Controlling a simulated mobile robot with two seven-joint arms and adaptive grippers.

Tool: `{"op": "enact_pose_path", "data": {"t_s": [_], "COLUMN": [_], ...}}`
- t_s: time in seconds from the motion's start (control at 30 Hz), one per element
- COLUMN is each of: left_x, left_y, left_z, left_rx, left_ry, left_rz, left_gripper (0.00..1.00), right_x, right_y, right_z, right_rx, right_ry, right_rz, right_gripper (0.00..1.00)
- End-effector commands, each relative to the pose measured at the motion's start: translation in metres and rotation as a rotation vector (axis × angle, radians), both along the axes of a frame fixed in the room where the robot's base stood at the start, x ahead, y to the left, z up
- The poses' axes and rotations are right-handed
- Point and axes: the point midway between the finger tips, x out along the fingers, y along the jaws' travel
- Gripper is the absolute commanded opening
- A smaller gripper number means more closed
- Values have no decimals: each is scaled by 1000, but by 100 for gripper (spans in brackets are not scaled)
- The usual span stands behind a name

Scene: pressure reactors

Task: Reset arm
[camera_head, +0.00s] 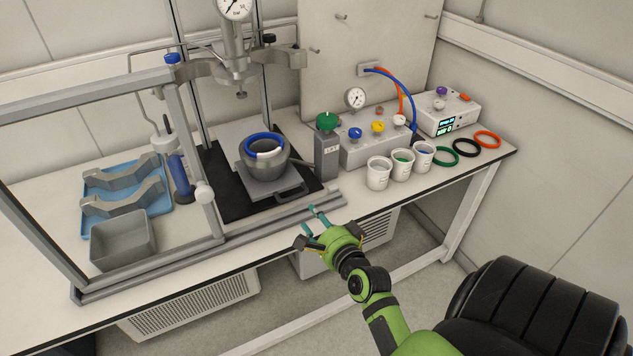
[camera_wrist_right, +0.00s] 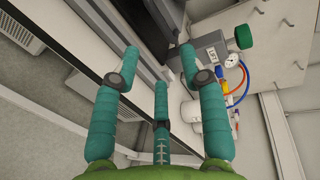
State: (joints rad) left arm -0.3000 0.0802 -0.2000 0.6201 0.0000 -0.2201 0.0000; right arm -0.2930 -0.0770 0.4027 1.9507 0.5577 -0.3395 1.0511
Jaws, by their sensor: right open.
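My right gripper (camera_head: 313,220) is green with teal fingers and hangs in front of the bench's front edge, below and to the right of the reactor vessel. Its fingers are spread and hold nothing. In the right wrist view the open fingers (camera_wrist_right: 158,75) point toward the bench edge and the grey block with the green knob. My left gripper is in neither view.
The bench (camera_head: 365,218) holds a reactor vessel (camera_head: 264,165) with a blue ring, a grey block with a green knob (camera_head: 326,122), a valve box (camera_head: 372,148), white cups (camera_head: 378,174) and coloured rings (camera_head: 487,140). A metal frame (camera_head: 150,268) encloses the left side. Space before the bench is clear.

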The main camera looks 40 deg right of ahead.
Motion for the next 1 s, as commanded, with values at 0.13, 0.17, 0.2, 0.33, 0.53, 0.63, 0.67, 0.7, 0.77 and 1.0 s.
{"op": "enact_pose_path", "data": {"t_s": [0.13,0.17,0.2,0.33,0.53,0.63,0.67,0.7,0.77,1.0], "left_x": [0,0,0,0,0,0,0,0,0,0], "left_y": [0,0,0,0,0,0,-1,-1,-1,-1], "left_z": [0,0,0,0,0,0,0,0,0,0], "left_rx": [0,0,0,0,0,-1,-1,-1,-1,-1], "left_ry": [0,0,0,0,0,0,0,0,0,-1], "left_rz": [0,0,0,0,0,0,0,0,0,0], "left_gripper": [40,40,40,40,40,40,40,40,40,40], "right_x": [0,0,0,0,1,0,0,-2,-9,-80], "right_y": [0,0,0,0,2,11,15,23,38,104], "right_z": [0,0,0,0,-5,-31,-44,-65,-104,-259], "right_rx": [0,0,0,0,-6,-43,-64,-98,-161,-493], "right_ry": [0,0,0,-1,11,73,106,157,248,624], "right_rz": [0,0,0,0,5,36,52,80,139,494], "right_gripper": [43,43,43,43,43,43,43,43,43,43]}}
